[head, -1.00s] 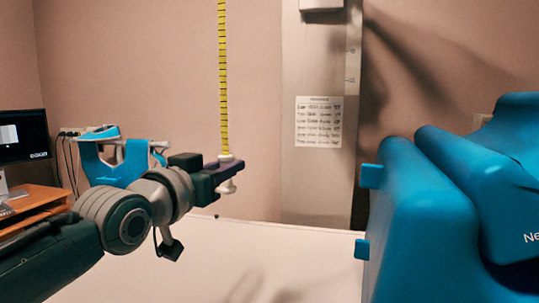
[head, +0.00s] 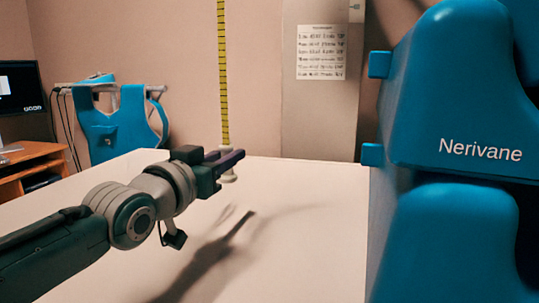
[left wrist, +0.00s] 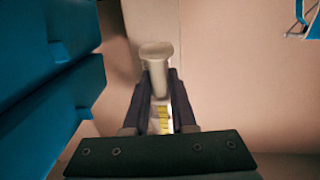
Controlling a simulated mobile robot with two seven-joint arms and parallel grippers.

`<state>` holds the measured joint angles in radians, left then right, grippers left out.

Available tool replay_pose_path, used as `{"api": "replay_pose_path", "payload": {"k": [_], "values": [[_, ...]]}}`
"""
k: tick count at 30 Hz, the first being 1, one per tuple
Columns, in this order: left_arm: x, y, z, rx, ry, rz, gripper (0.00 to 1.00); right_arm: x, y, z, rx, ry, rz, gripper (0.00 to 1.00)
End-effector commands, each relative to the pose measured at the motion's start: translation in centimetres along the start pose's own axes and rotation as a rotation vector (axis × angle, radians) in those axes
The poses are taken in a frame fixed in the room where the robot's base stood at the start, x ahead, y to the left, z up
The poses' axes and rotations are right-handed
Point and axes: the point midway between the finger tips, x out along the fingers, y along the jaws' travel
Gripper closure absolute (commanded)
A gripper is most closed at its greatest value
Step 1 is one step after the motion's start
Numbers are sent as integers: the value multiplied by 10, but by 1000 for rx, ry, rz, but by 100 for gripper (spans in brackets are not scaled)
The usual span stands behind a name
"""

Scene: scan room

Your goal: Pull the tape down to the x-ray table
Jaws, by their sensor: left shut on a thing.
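The yellow tape (head: 223,80) with black marks hangs straight down in the head view from above the frame. A white end piece (head: 229,177) is at its lower end. My left gripper (head: 232,158) is shut on this end piece and holds it above the white x-ray table (head: 300,215). In the left wrist view the end piece (left wrist: 157,60) sits between the two dark fingers, with a bit of yellow tape (left wrist: 163,115) showing behind it. The gap between the end piece and the table is hard to judge. My right gripper is not in view.
A large blue machine (head: 460,110) marked "Nerivane" stands close on the right. A blue apron (head: 118,125) hangs on a rail at the left. A desk (head: 30,165) with a monitor is at the far left. The tabletop around the gripper's shadow is clear.

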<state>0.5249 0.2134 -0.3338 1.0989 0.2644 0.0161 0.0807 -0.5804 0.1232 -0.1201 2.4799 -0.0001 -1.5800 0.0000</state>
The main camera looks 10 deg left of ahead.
Motion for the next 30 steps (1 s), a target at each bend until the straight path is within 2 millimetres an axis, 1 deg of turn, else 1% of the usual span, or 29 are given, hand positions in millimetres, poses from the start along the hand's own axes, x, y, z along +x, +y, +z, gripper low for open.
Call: {"api": "replay_pose_path", "payload": {"k": [6,7,12,15,24,26,30], "values": [[0,0,2,0,-6,-1,100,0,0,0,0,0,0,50],[0,0,2,0,-6,-1,74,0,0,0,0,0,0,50],[0,0,1,0,-3,0,54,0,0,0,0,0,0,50],[0,0,0,0,-2,0,45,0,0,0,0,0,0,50],[-3,0,-1,0,-1,0,45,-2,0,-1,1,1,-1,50],[-7,0,-1,-1,-1,0,45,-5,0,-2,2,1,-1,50],[-26,0,-3,0,-3,0,45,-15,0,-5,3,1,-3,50]]}}
